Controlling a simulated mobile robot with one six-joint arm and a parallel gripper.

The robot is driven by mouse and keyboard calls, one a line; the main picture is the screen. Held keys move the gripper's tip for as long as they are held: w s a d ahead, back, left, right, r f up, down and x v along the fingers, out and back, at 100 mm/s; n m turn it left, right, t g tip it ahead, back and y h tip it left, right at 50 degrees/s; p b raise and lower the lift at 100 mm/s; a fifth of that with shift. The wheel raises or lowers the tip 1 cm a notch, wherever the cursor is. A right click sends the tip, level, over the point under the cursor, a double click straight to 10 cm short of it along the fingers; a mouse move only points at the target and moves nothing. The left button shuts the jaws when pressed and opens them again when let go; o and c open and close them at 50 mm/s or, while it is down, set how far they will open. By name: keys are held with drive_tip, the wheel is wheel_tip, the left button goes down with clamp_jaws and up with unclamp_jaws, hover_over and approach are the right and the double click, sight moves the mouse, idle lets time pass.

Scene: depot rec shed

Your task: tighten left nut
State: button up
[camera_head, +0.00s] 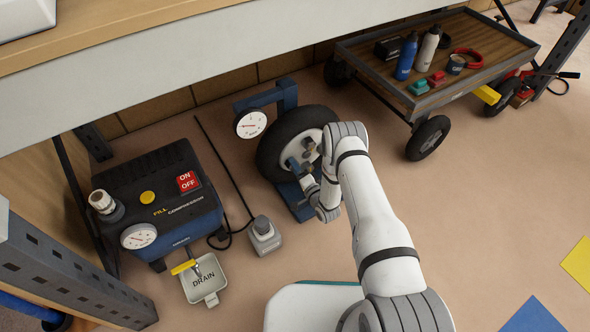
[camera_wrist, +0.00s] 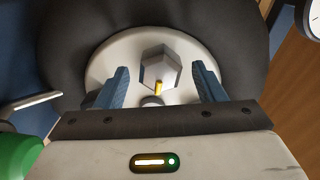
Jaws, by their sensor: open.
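A black-tyred wheel (camera_head: 268,150) with a pale hub stands in a blue stand (camera_head: 289,94). My gripper (camera_head: 303,163) is at the hub face, and my arm hides part of the wheel. In the wrist view, a grey hex nut (camera_wrist: 158,66) sits on the white hub (camera_wrist: 103,64), with a small yellow mark (camera_wrist: 158,87) at its lower edge. My gripper's blue fingers (camera_wrist: 160,72) are open, one on each side of this nut, with gaps showing on both sides. I cannot tell whether this is the left nut.
A gauge (camera_head: 251,124) sits left of the wheel. A compressor (camera_head: 160,200), a drain tray (camera_head: 204,280) and a grey pedal-like box (camera_head: 263,236) stand to the left. A cart (camera_head: 455,85) stands at upper right. The floor (camera_head: 480,200) at right is mostly clear.

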drive_tip(key=p+v, duration=0.2)
drive_tip(key=v, duration=0.5)
drive_tip(key=shift+s+d, duration=0.15)
drive_tip(key=shift+s, duration=0.1)
